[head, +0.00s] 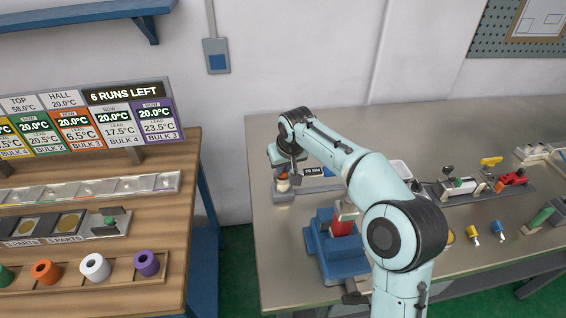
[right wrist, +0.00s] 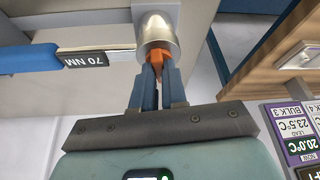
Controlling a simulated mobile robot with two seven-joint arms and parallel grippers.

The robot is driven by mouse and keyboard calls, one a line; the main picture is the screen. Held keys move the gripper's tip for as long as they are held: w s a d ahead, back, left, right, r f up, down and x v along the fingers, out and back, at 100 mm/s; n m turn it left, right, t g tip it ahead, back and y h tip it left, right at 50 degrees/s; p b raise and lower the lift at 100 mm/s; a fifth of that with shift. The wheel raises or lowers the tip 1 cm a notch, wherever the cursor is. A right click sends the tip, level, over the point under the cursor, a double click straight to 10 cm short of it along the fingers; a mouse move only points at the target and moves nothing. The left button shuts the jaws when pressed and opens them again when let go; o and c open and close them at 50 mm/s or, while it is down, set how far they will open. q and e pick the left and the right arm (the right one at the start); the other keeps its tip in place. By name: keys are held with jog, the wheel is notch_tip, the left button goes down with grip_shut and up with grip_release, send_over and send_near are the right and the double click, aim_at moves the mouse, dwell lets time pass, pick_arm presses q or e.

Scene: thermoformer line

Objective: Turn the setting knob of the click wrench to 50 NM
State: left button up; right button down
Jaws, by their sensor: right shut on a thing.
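The click wrench (right wrist: 30,60) shows in the right wrist view as a blue handle with a dark display reading 70 NM (right wrist: 85,60). Beside the display is a rounded metal end (right wrist: 157,35) with an orange setting knob (right wrist: 158,58) sticking out of it. My right gripper (right wrist: 159,76) is shut on the orange knob, its two blue fingers on either side of it. In the head view my right gripper (head: 291,177) is at the wrench's left end on the grey bench, and the wrench display (head: 314,171) shows small. My left gripper is in neither view.
A blue vice-like fixture (head: 330,250) with a red part stands in front of the wrench. Several tools and small parts lie at the bench's right, including a red one (head: 512,178). A wooden station (head: 170,215) stands at left across a gap.

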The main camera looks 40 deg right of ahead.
jog(key=n+y+p, duration=0.1)
jog(key=n, duration=0.1)
jog(key=n+p, duration=0.1)
jog(key=n, duration=0.1)
jog(key=shift+d+n+y, duration=0.15)
jog(key=shift+n+y, duration=0.15)
jog(key=shift+y, duration=0.1)
pick_arm(q)
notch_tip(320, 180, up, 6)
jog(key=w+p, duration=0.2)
jog(key=p, duration=0.1)
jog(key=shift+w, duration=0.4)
pick_arm(e)
jog(key=shift+f+n+g+y, duration=0.15)
jog(key=shift+n+y, duration=0.3)
jog(key=shift+n, duration=0.8)
jog(key=shift+f+n+g+y, duration=0.15)
jog(key=shift+n+y, duration=0.3)
jog(key=shift+n, duration=0.8)
jog(key=c, duration=1.2)
grip_release()
jog(key=shift+o, duration=0.2)
jog(key=shift+s+r, duration=0.1)
jog(key=shift+d, duration=0.1)
